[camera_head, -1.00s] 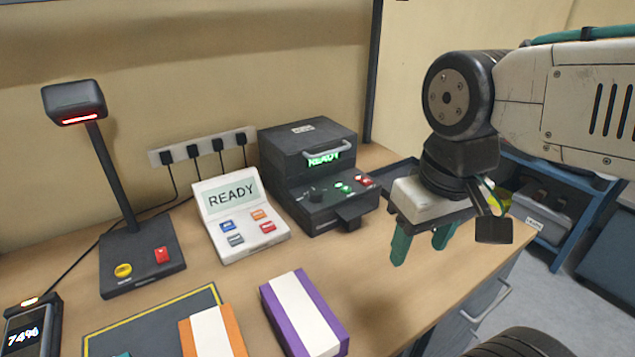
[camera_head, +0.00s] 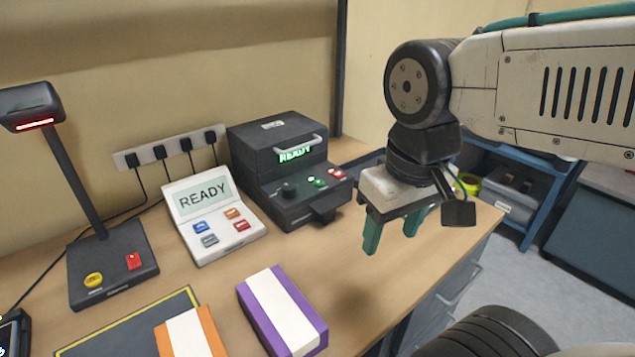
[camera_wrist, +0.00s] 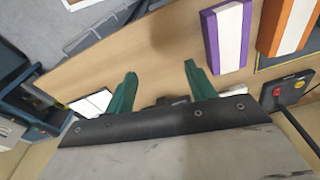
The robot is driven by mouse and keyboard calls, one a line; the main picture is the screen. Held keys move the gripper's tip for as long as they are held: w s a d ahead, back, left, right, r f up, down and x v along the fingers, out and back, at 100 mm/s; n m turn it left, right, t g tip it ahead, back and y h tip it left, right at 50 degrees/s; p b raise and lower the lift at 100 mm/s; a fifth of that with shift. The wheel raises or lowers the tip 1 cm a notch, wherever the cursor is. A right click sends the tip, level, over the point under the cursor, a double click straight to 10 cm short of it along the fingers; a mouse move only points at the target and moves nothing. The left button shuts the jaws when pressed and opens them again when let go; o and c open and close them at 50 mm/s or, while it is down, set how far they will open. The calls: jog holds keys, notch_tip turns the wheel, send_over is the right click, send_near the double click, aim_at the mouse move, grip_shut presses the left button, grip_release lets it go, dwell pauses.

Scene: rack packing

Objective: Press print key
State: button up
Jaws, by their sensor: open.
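A black label printer (camera_head: 285,170) stands at the back of the desk with a green READY display and green and red keys (camera_head: 328,177) on its front ledge. A white console (camera_head: 212,218) left of it also shows READY and has blue, orange, grey and red keys. Which key is the print key I cannot read. My gripper (camera_head: 395,236) is open and empty, fingers pointing down above the desk, right of the printer and apart from it. In the wrist view the green fingers (camera_wrist: 157,88) are spread with nothing between them.
A purple-and-white box (camera_head: 282,312) and an orange-and-white box (camera_head: 190,334) lie at the front, the orange one on a dark yellow-edged mat (camera_head: 125,330). A scanner stand (camera_head: 112,270) is at left. A blue shelf (camera_head: 540,205) stands beyond the desk's right edge. Desk before the printer is clear.

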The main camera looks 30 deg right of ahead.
jog(key=shift+c, duration=0.3)
grip_shut()
dwell(1.5)
